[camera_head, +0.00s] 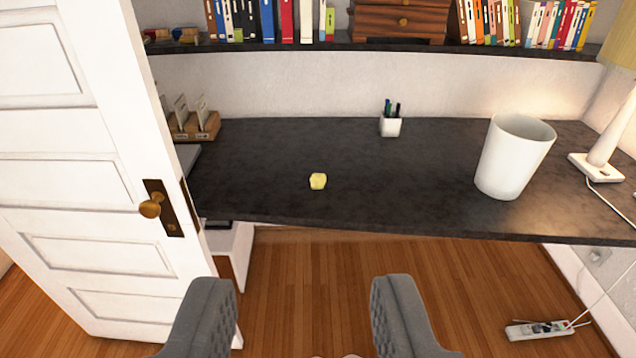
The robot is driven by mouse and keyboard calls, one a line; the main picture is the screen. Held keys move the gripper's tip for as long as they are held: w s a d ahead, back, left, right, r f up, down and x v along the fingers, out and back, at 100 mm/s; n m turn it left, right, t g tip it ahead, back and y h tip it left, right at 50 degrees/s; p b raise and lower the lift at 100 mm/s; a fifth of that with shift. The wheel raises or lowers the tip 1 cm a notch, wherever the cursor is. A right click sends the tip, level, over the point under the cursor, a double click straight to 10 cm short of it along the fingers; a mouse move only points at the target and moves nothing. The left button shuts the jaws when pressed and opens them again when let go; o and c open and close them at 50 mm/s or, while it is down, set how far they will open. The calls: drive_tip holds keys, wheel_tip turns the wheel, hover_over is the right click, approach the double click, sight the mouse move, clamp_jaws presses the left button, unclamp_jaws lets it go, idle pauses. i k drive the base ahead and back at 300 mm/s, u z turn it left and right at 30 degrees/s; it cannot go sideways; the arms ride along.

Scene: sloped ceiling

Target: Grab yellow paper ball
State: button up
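A small yellow paper ball (318,181) lies on the dark desk top (420,190), left of the middle and near the front edge. My gripper (303,305) is open and empty at the bottom of the view, with its two grey fingers wide apart. In the picture the ball is above the gap between the fingers, well beyond them.
An open white door (95,170) with a brass knob stands at the left. A white bin (513,155) and a lamp (600,150) are on the desk at the right. A pen cup (390,126) stands at the back. A power strip (539,330) lies on the floor.

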sight(317, 180)
drive_tip(key=u, duration=0.35)
drive_tip(key=i, duration=0.55)
drive_tip(key=u, duration=0.4)
drive_tip(key=i, duration=1.3)
drive_tip(key=z, duration=0.75)
drive_tip(key=i, duration=0.65)
drive_tip(key=z, duration=0.65)
